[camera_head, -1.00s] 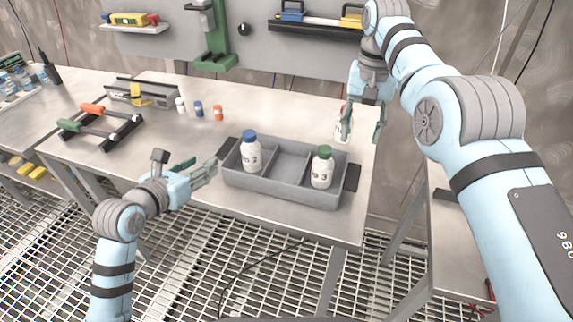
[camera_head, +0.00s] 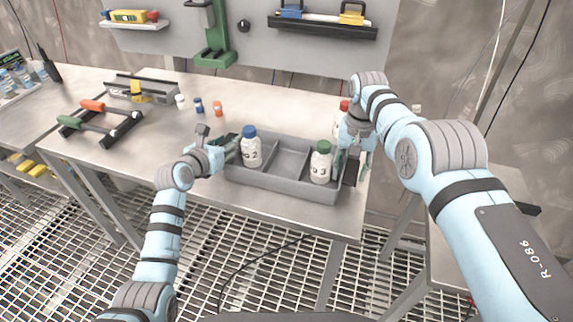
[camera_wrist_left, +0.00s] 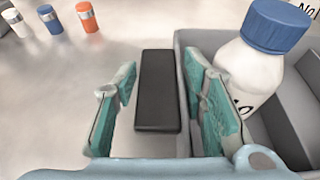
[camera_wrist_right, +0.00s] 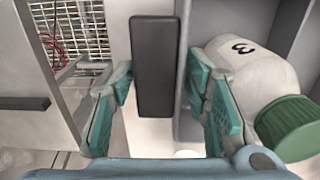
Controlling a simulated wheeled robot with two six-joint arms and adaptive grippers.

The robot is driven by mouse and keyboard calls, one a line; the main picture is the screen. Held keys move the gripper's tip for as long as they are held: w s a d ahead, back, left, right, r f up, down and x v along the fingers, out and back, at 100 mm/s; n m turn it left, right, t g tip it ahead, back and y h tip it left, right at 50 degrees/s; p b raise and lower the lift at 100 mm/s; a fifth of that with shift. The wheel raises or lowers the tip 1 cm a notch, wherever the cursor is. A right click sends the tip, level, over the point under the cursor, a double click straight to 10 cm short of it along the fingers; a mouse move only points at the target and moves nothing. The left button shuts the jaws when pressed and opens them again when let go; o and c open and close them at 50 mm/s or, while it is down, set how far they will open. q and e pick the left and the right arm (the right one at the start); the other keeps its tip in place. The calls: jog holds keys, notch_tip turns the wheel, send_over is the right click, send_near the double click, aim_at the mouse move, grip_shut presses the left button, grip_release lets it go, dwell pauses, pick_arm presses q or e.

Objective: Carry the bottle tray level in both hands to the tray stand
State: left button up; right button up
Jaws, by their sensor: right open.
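The grey bottle tray (camera_head: 270,184) rests on the steel table, with a blue-capped bottle (camera_head: 251,152) in its left part and a green-capped bottle (camera_head: 321,166) in its right part. My left gripper (camera_head: 230,148) is open at the tray's left end. In the left wrist view the black left handle (camera_wrist_left: 157,92) lies between its fingers, with gaps on both sides. My right gripper (camera_head: 353,164) is open at the right end. In the right wrist view the black right handle (camera_wrist_right: 153,70) lies between its fingers. I cannot make out which thing is the tray stand.
A red-capped bottle (camera_head: 343,106) stands on the table behind my right gripper, partly hidden. Small orange (camera_head: 218,108), blue and white bottles stand behind the tray. A tool rack (camera_head: 98,128) lies at the left. A lower bench (camera_head: 505,190) is at the right.

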pick_arm(q)
jog(key=shift+w+d+f, duration=0.1)
jog(key=shift+w+d, duration=0.05)
jog(key=shift+w, duration=0.15)
pick_arm(e)
jog(key=shift+f, duration=0.35)
pick_arm(q)
jog(key=shift+s, duration=0.1)
grip_shut()
pick_arm(e)
grip_shut()
jog(key=shift+r, duration=0.1)
